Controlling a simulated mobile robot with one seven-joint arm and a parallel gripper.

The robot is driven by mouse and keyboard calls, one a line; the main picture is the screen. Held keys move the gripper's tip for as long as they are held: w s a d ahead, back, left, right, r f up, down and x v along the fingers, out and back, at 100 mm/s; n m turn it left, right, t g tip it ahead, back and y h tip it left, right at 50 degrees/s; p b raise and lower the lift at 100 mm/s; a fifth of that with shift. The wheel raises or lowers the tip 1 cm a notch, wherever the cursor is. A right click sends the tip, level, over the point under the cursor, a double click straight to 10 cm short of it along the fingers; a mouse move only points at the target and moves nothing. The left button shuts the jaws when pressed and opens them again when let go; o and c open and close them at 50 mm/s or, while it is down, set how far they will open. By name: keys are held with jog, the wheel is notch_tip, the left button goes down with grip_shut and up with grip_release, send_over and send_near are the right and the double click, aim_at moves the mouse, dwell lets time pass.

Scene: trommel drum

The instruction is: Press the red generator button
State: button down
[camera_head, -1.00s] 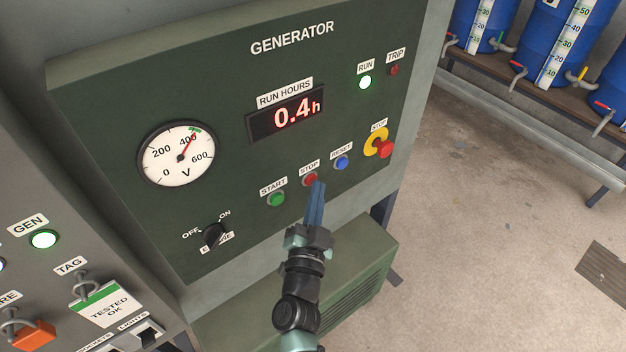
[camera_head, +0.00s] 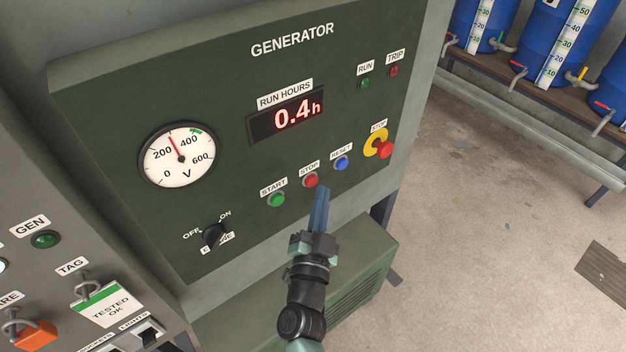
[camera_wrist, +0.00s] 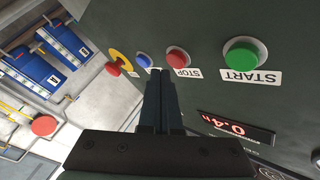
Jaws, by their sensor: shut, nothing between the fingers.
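The red STOP button (camera_head: 310,180) sits on the dark green generator panel (camera_head: 120,90), between the green START button (camera_head: 277,199) and the blue RESET button (camera_head: 341,163). The red button also shows in the wrist view (camera_wrist: 177,57). My gripper (camera_head: 320,191) is shut and empty, its fingertips just below and right of the red button in the head view, apart from it. The RUN lamp (camera_head: 365,83) and the GEN lamp (camera_head: 45,239) are dark. The voltmeter needle (camera_head: 175,148) points between 200 and 400.
A red emergency stop knob (camera_head: 385,149) on a yellow ring sticks out at the panel's right. A rotary switch (camera_head: 214,235) is at lower left. A grey panel with a tag (camera_head: 107,305) stands at left. Blue barrels (camera_head: 556,40) are at the back right, beyond open floor.

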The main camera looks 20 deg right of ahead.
jog(key=s, duration=0.1)
jog(key=s+d, duration=0.1)
jog(key=s, duration=0.2)
jog(key=shift+s+d, duration=0.35)
dwell(0.9)
